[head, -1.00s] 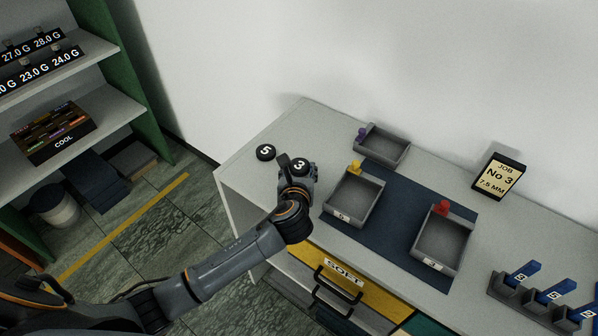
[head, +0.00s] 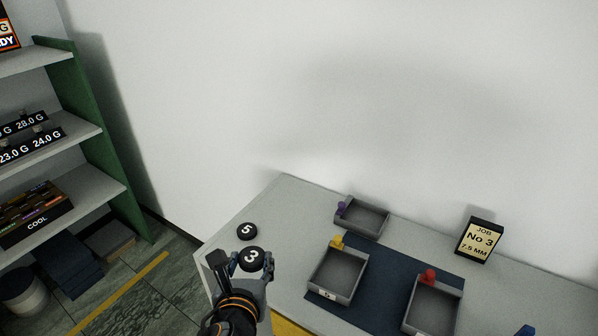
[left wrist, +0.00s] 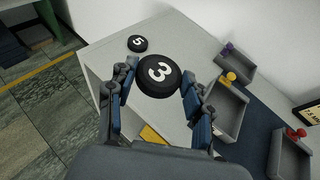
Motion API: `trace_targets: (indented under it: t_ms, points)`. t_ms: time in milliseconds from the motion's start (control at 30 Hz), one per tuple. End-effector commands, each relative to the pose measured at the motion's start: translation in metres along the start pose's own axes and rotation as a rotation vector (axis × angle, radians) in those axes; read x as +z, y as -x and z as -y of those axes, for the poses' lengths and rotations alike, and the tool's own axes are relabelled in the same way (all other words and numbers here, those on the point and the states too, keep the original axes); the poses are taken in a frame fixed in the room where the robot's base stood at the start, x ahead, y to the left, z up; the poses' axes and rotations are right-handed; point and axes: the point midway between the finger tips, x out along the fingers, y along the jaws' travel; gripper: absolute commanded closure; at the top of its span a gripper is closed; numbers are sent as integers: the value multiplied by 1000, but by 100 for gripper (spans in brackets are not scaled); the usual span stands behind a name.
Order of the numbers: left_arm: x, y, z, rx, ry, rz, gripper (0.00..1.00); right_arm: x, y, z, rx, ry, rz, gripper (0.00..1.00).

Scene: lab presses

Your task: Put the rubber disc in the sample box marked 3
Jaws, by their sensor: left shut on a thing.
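A black rubber disc marked 3 (head: 251,258) is between the fingertips of my left gripper (head: 243,263), which is shut on it near the left front of the bench. In the left wrist view this disc (left wrist: 158,75) has its number facing the camera. My right gripper is not in view.
A second black disc marked 5 (head: 246,231) lies on the bench behind the held one. A sign reading JOB No 3, 7.5 MM (head: 478,241) stands at the back right. A dark blue mat (head: 392,272) lies by the boxes. Shelves (head: 75,197) stand at left.

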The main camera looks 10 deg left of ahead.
Motion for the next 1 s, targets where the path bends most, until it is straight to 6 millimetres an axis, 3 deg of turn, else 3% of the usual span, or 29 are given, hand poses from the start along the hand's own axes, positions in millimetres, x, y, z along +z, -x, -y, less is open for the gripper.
trace_targets:
  t_ms: [300,600,1000]
  points:
    - [8,14,0,78,51,17,80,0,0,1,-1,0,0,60]
    - [12,33,-15,236,105,4,80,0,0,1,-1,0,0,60]
    - [14,34,-17,251,98,2,80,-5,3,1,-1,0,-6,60]
